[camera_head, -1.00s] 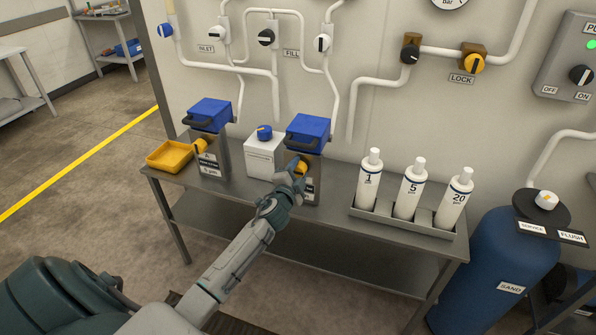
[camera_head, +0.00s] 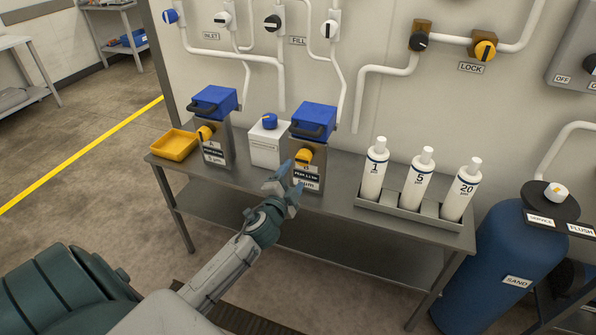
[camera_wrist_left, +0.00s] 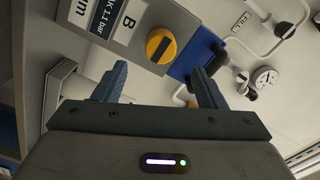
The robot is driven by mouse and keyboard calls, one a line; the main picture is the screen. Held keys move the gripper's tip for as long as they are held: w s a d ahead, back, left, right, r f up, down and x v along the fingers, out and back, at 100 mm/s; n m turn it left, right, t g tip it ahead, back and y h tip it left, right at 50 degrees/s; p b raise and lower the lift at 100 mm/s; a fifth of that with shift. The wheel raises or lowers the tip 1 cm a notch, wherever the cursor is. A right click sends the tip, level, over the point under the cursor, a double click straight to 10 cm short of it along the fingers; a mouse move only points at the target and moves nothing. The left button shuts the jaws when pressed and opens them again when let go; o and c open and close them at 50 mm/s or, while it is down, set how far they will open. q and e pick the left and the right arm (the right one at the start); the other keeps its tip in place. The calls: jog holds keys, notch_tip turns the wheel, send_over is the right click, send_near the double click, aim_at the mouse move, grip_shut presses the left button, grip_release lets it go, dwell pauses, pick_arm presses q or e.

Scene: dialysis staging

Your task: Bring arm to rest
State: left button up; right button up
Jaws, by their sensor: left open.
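My left gripper (camera_head: 285,176) is open and empty in the head view, just in front of the metal unit with the blue lid (camera_head: 314,120) and its yellow knob (camera_head: 304,155). In the left wrist view my two fingers (camera_wrist_left: 160,88) stand apart with nothing between them. Beyond them are the yellow knob (camera_wrist_left: 161,45), the label with a letter B (camera_wrist_left: 127,22) and the blue lid (camera_wrist_left: 190,58). The gripper is apart from the knob. My right gripper is in neither view.
A steel table (camera_head: 345,212) bears a yellow tray (camera_head: 174,145), another blue-lidded unit (camera_head: 214,105), a white container (camera_head: 267,145) and a rack (camera_head: 408,214) with three bottles. A blue tank (camera_head: 500,262) stands at the right. Pipes and valves line the wall. The floor at left is open.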

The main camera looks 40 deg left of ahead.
pick_arm(q)
jog(key=shift+v, duration=0.8)
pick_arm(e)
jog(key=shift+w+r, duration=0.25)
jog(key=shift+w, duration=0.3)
pick_arm(q)
jog(key=s+f+n+g+h, duration=0.15)
jog(key=s+f+g, duration=0.35)
jog(key=f, duration=1.1)
jog(key=s+f+n+g+y, duration=0.1)
jog(key=s+f+n+g, duration=0.4)
jog(key=f, duration=1.2)
jog(key=s+d+f+n+g+h, duration=0.1)
jog(key=s+d+f+g, duration=0.1)
jog(key=s+f, duration=0.5)
jog(key=s+d+f+n+g+h, duration=0.1)
jog(key=s+d+f, duration=0.3)
jog(key=s+f, duration=0.4)
jog(key=s+d+f+n+g+h, duration=0.1)
jog(key=s+d+f+g, duration=0.2)
jog(key=s, duration=1.5)
notch_tip(320, 180, down, 5)
jog(key=shift+s+r, duration=0.2)
jog(key=shift+r, duration=0.05)
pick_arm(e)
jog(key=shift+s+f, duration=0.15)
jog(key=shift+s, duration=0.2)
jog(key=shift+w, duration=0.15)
pick_arm(q)
jog(key=shift+d, duration=0.1)
